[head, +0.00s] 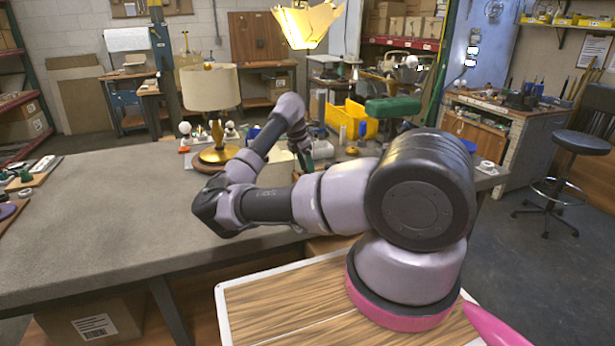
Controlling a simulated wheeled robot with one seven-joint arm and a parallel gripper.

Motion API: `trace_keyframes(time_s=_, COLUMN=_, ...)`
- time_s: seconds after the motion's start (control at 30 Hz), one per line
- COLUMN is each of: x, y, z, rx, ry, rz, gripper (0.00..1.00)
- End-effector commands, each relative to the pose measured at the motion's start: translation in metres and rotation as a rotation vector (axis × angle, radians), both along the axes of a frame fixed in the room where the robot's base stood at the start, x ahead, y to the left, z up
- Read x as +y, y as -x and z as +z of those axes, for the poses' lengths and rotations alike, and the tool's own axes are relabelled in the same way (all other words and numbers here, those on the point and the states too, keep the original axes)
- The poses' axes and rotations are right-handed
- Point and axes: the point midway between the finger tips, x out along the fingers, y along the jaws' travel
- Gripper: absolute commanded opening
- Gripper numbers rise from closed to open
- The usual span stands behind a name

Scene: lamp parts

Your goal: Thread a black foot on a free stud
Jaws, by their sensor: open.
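My gripper (303,160) is at the far side of the workbench (90,215), small and partly hidden behind my own arm. Its jaws are open, and I cannot make out anything between them. I cannot pick out a black foot or a free stud; they are too small or hidden behind my arm. A table lamp with a beige shade (210,88) and a brass stem stands upright on a round base (218,154), left of my gripper. A green lamp shade (393,107) shows to the right, beyond my arm.
A yellow bin (352,120) and small parts sit behind and right of my gripper. White bulbs (185,128) stand beside the beige lamp. A bright yellow shade (306,24) is overhead. Small parts lie at the bench's far left. The bench's middle left is clear.

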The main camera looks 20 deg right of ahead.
Motion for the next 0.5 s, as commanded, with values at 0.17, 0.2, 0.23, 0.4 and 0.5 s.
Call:
trace_keyframes(time_s=0.17, x=0.0020, y=0.0015, z=0.0017, rx=-0.007, ry=-0.006, rz=0.298, gripper=0.61)
trace_keyframes(time_s=0.2, x=0.0011, y=0.0023, z=0.0012, rx=-0.005, ry=-0.005, rz=0.344, gripper=0.61)
trace_keyframes(time_s=0.23, x=0.0008, y=0.0021, z=0.0014, rx=-0.004, ry=-0.004, rz=0.372, gripper=0.61)
trace_keyframes(time_s=0.4, x=0.0002, y=0.0026, z=0.0011, rx=-0.003, ry=-0.003, rz=0.460, gripper=0.61)
trace_keyframes(time_s=0.5, x=0.0005, y=0.0033, z=0.0017, rx=-0.006, ry=-0.005, rz=0.568, gripper=0.61)
